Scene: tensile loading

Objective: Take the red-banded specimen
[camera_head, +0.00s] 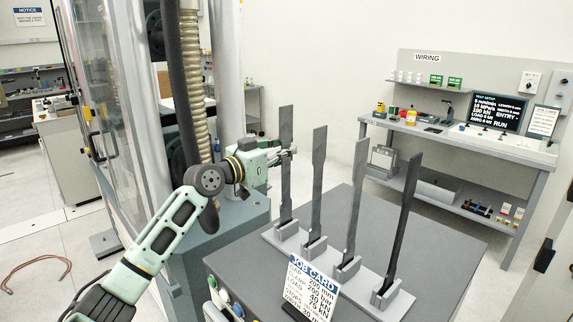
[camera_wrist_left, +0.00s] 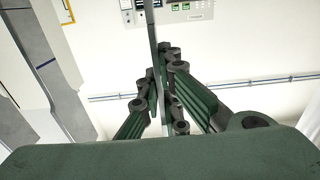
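Several grey flat specimens stand upright in slotted holders on a light rack base (camera_head: 340,279). The leftmost specimen (camera_head: 286,180) is beside my left gripper (camera_head: 286,152), which reaches it from the left at about mid-height. In the left wrist view the specimen strip (camera_wrist_left: 152,24) runs down between the two fingers (camera_wrist_left: 163,95), which close in on both its sides. The other specimens are a second (camera_head: 318,185), a third (camera_head: 355,205) and a darker rightmost one (camera_head: 402,225). No red band can be made out on any of them. My right gripper is not in view.
A job card (camera_head: 308,285) stands at the front of the grey table (camera_head: 440,235). The testing machine with its columns (camera_head: 225,70) is close behind my left arm. A wiring bench (camera_head: 470,140) is at the back right. The table right of the rack is clear.

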